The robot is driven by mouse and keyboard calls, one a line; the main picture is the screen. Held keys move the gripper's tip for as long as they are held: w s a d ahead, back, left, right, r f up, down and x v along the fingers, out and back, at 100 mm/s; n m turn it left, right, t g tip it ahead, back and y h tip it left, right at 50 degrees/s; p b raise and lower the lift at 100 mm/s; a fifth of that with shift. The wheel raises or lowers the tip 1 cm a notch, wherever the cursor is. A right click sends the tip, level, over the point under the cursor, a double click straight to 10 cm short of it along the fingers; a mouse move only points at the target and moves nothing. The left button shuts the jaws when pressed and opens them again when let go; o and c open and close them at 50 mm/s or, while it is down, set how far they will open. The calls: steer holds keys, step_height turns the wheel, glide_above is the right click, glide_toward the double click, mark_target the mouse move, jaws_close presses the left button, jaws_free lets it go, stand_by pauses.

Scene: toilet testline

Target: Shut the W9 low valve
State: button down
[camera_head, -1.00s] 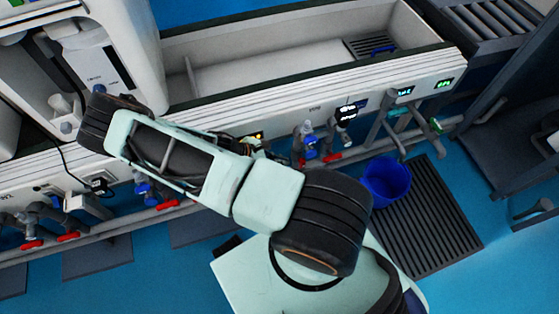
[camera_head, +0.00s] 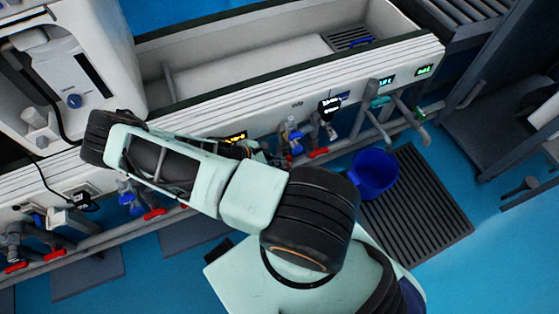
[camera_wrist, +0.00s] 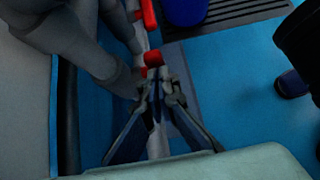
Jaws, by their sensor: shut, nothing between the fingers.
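My gripper is mostly hidden behind my arm there, left of this valve. In the wrist view, my gripper (camera_wrist: 161,76) is shut and empty, its tips at a small red handle (camera_wrist: 153,58) on the pipe. I cannot tell whether they touch. A second red handle (camera_wrist: 148,14) lies beyond. I cannot tell which handle is the low valve.
A blue bucket (camera_head: 374,174) stands on a dark floor grate (camera_head: 425,215) right of the valve. A grey pipe (camera_head: 85,243) runs along the trough front, with more red-handled valves at left. Blue floor is open in front.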

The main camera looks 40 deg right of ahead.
mark_target(291, 157)
steer(key=shift+s+d+r, duration=0.1)
steer(key=shift+d+r, duration=0.2)
stand_by(0.4)
steer(key=shift+s+d+r+p, duration=0.1)
steer(key=shift+d+r+p, duration=0.15)
steer(key=shift+d, duration=0.15)
steer(key=shift+s+d+r+p, duration=0.15)
steer(key=shift+d+p, duration=0.1)
steer(key=shift+d, duration=0.15)
steer(key=shift+s+d+r, duration=0.1)
steer(key=shift+s+d, duration=0.1)
steer(key=shift+d, duration=1.05)
steer(key=shift+a+r+p, duration=0.1)
steer(key=shift+r+p, duration=0.6)
steer(key=shift+r, duration=0.15)
